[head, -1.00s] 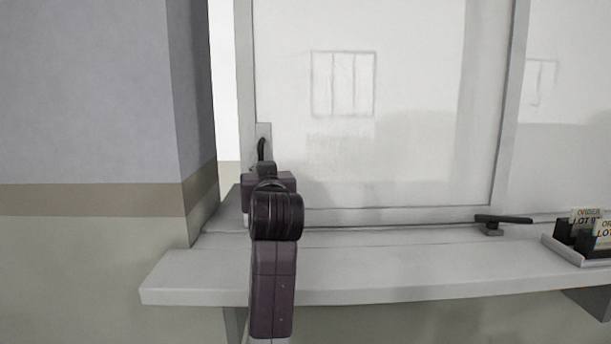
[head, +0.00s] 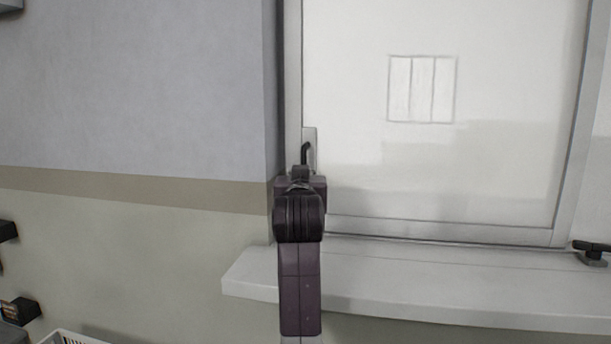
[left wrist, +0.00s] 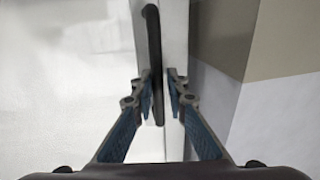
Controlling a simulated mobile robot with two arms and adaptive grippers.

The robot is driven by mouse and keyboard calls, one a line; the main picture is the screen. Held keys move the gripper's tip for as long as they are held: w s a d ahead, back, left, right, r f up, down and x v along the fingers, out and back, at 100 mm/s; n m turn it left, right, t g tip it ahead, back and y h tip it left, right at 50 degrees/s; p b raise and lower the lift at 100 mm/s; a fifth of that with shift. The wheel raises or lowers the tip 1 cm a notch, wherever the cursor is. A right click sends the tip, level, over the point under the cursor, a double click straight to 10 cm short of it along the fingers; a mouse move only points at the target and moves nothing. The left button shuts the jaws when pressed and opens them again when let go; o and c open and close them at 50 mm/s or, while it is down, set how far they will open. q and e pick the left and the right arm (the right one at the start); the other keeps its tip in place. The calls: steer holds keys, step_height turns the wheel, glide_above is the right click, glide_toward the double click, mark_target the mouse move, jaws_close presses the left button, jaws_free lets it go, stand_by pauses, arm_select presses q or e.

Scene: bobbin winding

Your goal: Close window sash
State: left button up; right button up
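The window sash (head: 440,232) is a pale grey frame around a whitish pane. In the head view its left upright stands against the corner of the wall, with no bright gap showing there. A dark, upright bar handle (head: 306,153) sits on that left upright. My left gripper (left wrist: 160,95) is at the handle, its blue-padded fingers drawn close together on either side of the bar, which also shows in the left wrist view (left wrist: 153,50). A thin strip shows beside the bar, so how firmly it is held is unclear. In the head view my arm hides the fingers. My right gripper is out of view.
A pale sill ledge (head: 400,292) runs below the window. A black fitting (head: 592,250) is on it at the right. The grey and beige wall (head: 140,100) stands close at the left. A white basket (head: 68,338) shows at the bottom left.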

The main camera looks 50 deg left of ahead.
arm_select(q)
steer(key=shift+o, duration=1.3)
steer(key=shift+a, duration=0.2)
steer(key=shift+s+d, duration=0.1)
steer(key=shift+d, duration=0.1)
steer(key=v, duration=1.1)
steer(key=shift+s+d, duration=0.15)
steer(key=shift+s, duration=0.15)
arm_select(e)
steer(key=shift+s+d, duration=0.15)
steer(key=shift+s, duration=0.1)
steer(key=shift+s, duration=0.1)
